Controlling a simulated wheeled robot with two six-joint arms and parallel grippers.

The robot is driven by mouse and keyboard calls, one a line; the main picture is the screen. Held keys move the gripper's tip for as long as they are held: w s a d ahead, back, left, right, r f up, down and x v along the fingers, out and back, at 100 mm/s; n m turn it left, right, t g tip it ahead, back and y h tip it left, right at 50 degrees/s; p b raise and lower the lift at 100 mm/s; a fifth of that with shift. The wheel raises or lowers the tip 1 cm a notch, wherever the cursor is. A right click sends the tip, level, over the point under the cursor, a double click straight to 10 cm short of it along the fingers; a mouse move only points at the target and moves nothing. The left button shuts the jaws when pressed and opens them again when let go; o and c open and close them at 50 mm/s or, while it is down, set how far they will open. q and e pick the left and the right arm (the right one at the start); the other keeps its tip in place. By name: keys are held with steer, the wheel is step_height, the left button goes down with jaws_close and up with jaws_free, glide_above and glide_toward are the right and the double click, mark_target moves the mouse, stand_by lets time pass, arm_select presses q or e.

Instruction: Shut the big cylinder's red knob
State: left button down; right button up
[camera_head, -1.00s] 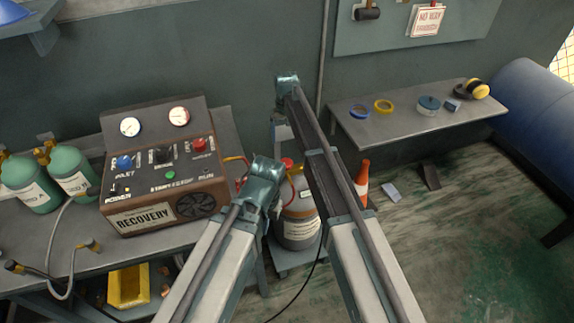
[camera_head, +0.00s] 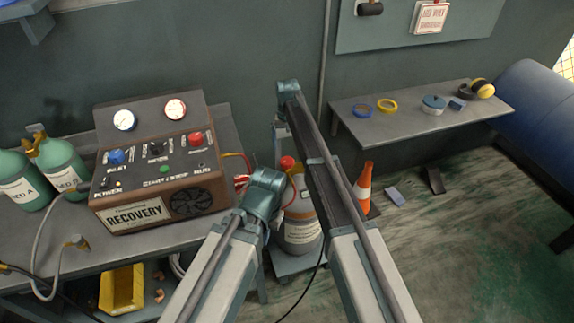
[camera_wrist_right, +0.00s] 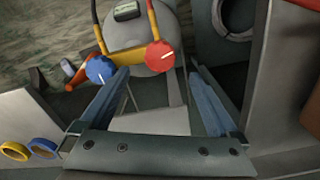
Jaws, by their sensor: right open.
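The big cylinder (camera_head: 300,234) is grey with a label and stands on the floor-level platform behind my arms. Its red knob (camera_head: 287,163) shows between my arm links in the head view. In the right wrist view the red knob (camera_wrist_right: 160,55) has a white mark and sits beside a blue knob (camera_wrist_right: 100,68) on the yellow valve. My right gripper (camera_wrist_right: 159,80) is open and empty, with its fingers pointing toward the valve. The red knob lies just beyond the fingertips, nearer the right-hand one; contact cannot be told.
The brown recovery machine (camera_head: 155,170) stands on the left bench, with green cylinders (camera_head: 57,160) beside it. An orange cone (camera_head: 364,185) stands right of the big cylinder. A shelf table (camera_head: 420,118) holds tape rolls. Hoses rise from the valve in the wrist view.

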mark_target(287, 160)
step_height(287, 160, down, 8)
steer(key=b, duration=0.6)
steer(key=shift+r+b, duration=0.15)
steer(key=shift+b, duration=0.15)
steer(key=shift+c, duration=0.3)
steer(key=c, duration=1.3)
